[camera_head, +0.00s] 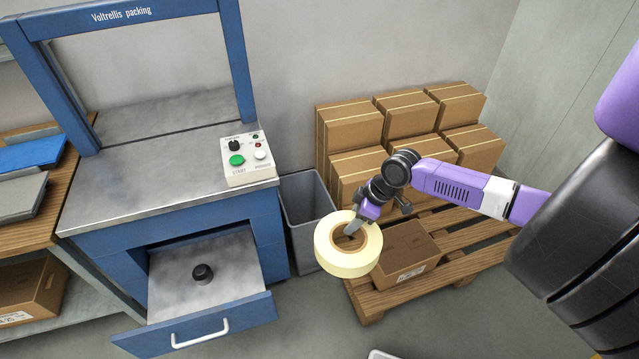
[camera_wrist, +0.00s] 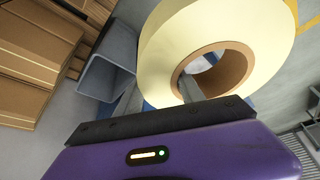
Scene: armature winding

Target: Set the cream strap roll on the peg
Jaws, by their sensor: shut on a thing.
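The cream strap roll (camera_head: 328,262) has a brown core and hangs in the air in front of the grey bin and the pallet. My gripper (camera_head: 355,228) is shut on the roll at its core's edge, from the upper right. The roll fills the upper middle of the wrist view (camera_wrist: 160,50), with its core opening facing the camera. The fingertips are partly hidden there. The peg (camera_head: 203,273) is a short black post standing on the floor of the open drawer (camera_head: 245,310), to the left of the roll. The peg is bare.
The blue packing machine (camera_head: 150,190) stands above the drawer, with a control box (camera_head: 250,175) on its right corner. A grey bin (camera_head: 300,205) stands between machine and pallet (camera_head: 375,300). Cartons (camera_head: 350,128) are stacked on the pallet. A shelf is at left.

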